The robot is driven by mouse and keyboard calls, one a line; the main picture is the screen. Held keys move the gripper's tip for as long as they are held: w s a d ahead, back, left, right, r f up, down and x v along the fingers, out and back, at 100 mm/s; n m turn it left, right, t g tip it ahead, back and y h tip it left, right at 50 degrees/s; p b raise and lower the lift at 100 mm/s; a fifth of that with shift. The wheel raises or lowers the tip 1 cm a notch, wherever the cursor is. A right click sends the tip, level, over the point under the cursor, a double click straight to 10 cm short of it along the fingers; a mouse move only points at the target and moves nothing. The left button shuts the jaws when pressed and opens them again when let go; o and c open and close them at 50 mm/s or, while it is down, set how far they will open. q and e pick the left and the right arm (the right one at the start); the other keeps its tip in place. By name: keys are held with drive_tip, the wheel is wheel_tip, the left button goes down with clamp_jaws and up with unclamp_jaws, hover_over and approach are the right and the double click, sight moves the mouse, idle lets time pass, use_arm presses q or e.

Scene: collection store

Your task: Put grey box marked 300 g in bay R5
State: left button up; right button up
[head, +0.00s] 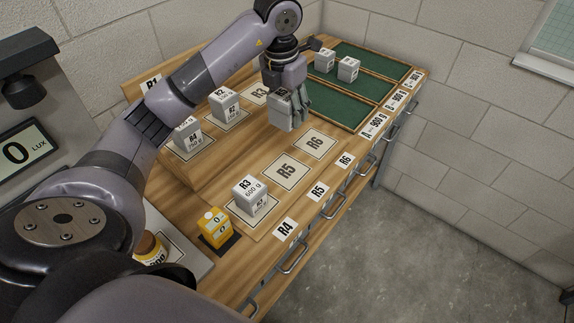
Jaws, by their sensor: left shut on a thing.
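My left gripper (291,118) is shut on a grey box (281,112) and holds it above the wooden bench, beyond bays R5 and R6. The gripper partly covers the box, and I cannot read a mark on it. Bay R5 (286,171) is a white-bordered plate on the lower step, with nothing on it. It lies in front of the held box, between bay R6 and a standing box. My right gripper is not in view.
Bay R6 (315,143) and upper bay R3 (259,94) are empty. A grey box marked 600 g (248,193) stands beside R5. Two boxes stand on the upper step. Green trays (335,108) hold two boxes (348,69). A yellow device (214,228) stands front left.

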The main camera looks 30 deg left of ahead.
use_arm(q)
drive_tip(key=p, duration=0.4)
approach(288, 169)
drive_tip(key=f, duration=0.5)
drive_tip(key=shift+w+f, duration=0.15)
drive_tip(key=shift+w, duration=0.25)
drive_tip(key=shift+f, duration=0.3)
drive_tip(key=shift+b, duration=0.3)
drive_tip(key=shift+f, duration=0.2)
drive_tip(key=o, duration=1.4)
drive_tip(key=shift+r, duration=0.1)
